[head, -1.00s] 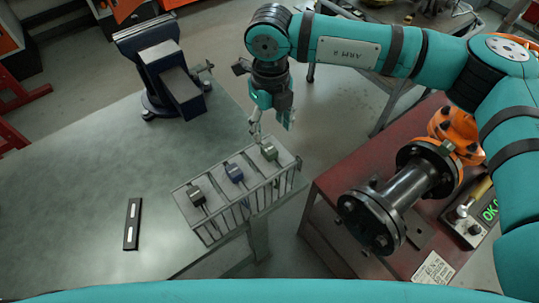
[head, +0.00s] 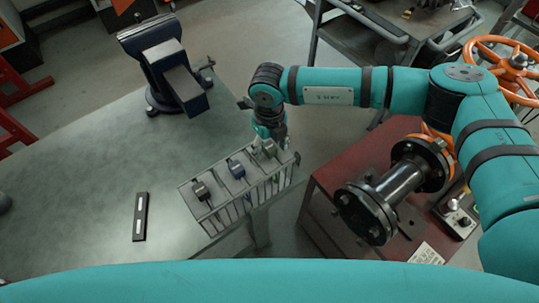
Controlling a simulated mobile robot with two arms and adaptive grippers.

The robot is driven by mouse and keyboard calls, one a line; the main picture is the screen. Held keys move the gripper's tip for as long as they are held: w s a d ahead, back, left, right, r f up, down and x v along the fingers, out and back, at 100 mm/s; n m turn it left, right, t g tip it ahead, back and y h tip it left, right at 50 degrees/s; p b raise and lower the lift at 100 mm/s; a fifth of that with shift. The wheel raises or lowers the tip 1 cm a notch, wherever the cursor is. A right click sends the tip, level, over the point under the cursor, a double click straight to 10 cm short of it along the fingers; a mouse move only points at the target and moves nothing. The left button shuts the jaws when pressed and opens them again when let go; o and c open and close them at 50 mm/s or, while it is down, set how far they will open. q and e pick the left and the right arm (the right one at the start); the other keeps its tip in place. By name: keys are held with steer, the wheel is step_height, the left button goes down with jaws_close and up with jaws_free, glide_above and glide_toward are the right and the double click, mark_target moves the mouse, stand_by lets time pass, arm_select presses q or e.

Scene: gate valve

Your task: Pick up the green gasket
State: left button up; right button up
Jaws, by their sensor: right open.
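The green gasket (head: 269,148) sits at the right end of a grey slotted rack (head: 214,221) on the table's edge. My left gripper is not in view.
A blue-black vise (head: 172,75) stands at the table's back. A black bar (head: 140,217) lies on the otherwise clear table (head: 80,190). Right of the rack stands a red bench (head: 318,184) with a flanged black pipe (head: 384,198) and orange handwheel (head: 513,62).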

jaws_close()
steer(key=shift+r, duration=0.1)
stand_by(0.3)
steer(key=shift+r+b, duration=0.35)
steer(key=shift+r, duration=0.2)
step_height(320, 180, up, 17)
steer(key=b, duration=0.6)
steer(key=shift+f, duration=0.1)
